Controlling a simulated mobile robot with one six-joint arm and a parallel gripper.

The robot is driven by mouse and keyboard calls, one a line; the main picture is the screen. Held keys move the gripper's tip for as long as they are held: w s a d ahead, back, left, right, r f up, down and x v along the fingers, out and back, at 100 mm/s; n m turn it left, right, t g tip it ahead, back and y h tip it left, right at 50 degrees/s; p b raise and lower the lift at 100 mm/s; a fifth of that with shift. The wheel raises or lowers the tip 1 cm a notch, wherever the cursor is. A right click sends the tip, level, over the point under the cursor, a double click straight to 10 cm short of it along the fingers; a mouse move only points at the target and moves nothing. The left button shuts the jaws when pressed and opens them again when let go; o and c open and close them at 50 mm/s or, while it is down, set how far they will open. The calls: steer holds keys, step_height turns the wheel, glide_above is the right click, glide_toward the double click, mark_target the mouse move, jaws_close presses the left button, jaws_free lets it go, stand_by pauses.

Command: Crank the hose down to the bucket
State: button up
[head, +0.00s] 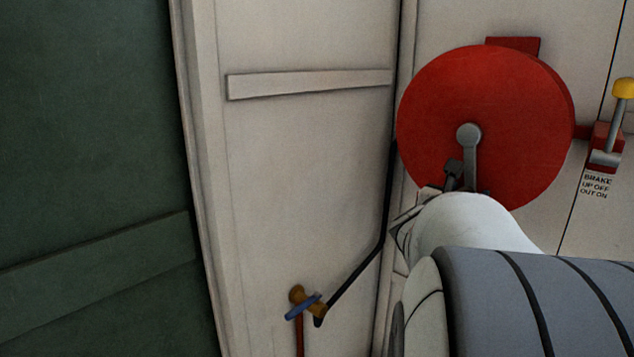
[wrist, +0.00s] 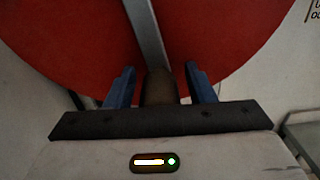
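A large red hose reel (head: 430,110) is on the pale wall, with a grey crank arm (head: 470,150) pointing down from its hub. My gripper (head: 455,178) is at the crank's lower end. In the wrist view its two blue fingers (wrist: 160,72) stand on either side of the brown crank handle (wrist: 160,88), with a narrow gap showing at each side. A black hose (head: 388,195) runs down from the reel's left side, then slants to a brass and blue fitting (head: 304,301) at the bottom. No bucket is in view.
A brake lever with a yellow knob (head: 623,88) stands up in a red bracket right of the reel, above a brake label (head: 597,187). A pale bar (head: 310,84) is on the panel at left. A dark green surface (head: 90,130) fills the far left.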

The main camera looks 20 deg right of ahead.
jaws_close()
stand_by(0.3)
stand_by(0.3)
